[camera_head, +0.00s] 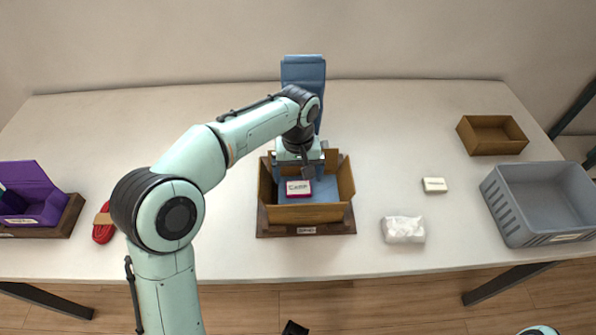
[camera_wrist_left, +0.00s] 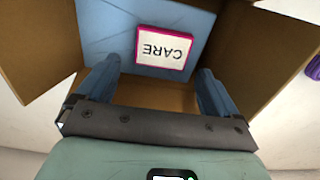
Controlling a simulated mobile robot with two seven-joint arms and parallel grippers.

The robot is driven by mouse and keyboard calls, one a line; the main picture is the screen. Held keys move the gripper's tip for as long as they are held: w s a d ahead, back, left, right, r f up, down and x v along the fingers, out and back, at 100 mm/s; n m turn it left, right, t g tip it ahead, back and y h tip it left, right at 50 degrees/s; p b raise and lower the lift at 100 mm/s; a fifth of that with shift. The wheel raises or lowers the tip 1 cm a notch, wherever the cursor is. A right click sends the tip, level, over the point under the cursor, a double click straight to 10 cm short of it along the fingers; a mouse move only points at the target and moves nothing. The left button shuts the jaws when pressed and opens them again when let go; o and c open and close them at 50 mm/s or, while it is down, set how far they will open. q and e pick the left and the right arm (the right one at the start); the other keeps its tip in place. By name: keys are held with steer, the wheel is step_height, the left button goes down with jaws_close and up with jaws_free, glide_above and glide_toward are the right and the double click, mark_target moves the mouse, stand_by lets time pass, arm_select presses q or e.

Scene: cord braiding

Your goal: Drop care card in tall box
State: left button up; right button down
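The care card (camera_head: 299,188) is white with a pink border and the word CARE. It lies on a blue surface inside the brown open-flapped box (camera_head: 305,214) in the middle of the table. It also shows in the left wrist view (camera_wrist_left: 164,48), flat on the blue surface. My left gripper (camera_head: 299,171) points down into the box. Its two blue-grey fingers are apart, with the card seen between and beyond them; it holds nothing. Whether the fingers touch the blue surface I cannot tell. My right gripper is not in view.
A purple box (camera_head: 35,197) and a red cord bundle (camera_head: 103,233) are at left. A blue panel (camera_head: 303,72) stands behind my left arm. At right are a white packet (camera_head: 404,230), a small white box (camera_head: 434,185), a brown tray (camera_head: 491,148) and a grey crate (camera_head: 510,228).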

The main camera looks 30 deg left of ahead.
mark_target(298, 182)
arm_select(q)
steer(key=shift+r, duration=0.15)
step_height(298, 182, up, 13)
steer(key=p, duration=0.3)
steer(key=shift+p, duration=0.4)
